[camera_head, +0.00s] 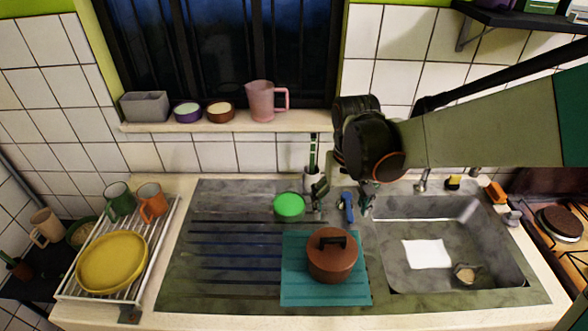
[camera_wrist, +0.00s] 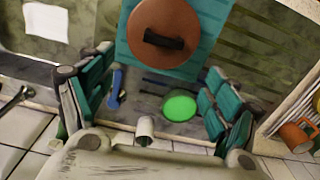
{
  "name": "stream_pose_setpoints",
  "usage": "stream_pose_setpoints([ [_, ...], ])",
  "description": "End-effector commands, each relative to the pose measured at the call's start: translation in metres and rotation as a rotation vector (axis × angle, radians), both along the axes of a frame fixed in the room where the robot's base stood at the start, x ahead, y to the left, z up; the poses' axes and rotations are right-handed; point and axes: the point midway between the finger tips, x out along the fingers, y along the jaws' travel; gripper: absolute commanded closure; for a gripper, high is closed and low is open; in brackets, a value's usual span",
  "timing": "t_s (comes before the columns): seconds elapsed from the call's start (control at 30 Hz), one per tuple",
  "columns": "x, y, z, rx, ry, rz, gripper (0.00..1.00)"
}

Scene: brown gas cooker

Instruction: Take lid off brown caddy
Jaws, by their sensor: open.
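The brown caddy (camera_head: 332,264) is a round pot standing upright on a teal mat (camera_head: 297,290). Its brown lid (camera_head: 330,257) is on top and carries a black bar handle (camera_head: 333,243). In the wrist view the lid (camera_wrist: 185,22) and its handle (camera_wrist: 163,40) show from above, at the top middle, and the lid hides most of the body. My gripper (camera_head: 343,198) is open and empty. It is above and behind the caddy, apart from it, with its fingers pointing down. In the wrist view the gripper (camera_wrist: 157,92) has teal finger pads spread wide on both sides.
A green disc (camera_head: 289,204) and a blue-handled tool (camera_head: 347,208) lie behind the caddy. The sink (camera_head: 456,224) with a white cloth (camera_head: 427,254) is to the right. A dish rack (camera_head: 143,277) with a yellow plate (camera_head: 111,262) stands left.

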Motion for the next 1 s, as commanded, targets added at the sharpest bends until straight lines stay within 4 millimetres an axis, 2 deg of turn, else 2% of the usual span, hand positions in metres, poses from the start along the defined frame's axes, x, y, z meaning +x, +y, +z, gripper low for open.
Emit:
stream_pose_setpoints([
  [0.4,0.001,0.001,-0.070,0.000,0.001,0.001,0.18],
  [0.67,-0.001,0.001,-0.088,0.000,0.001,0.001,0.18],
  [1.0,-0.007,0.005,-0.132,0.000,0.001,0.001,0.18],
])
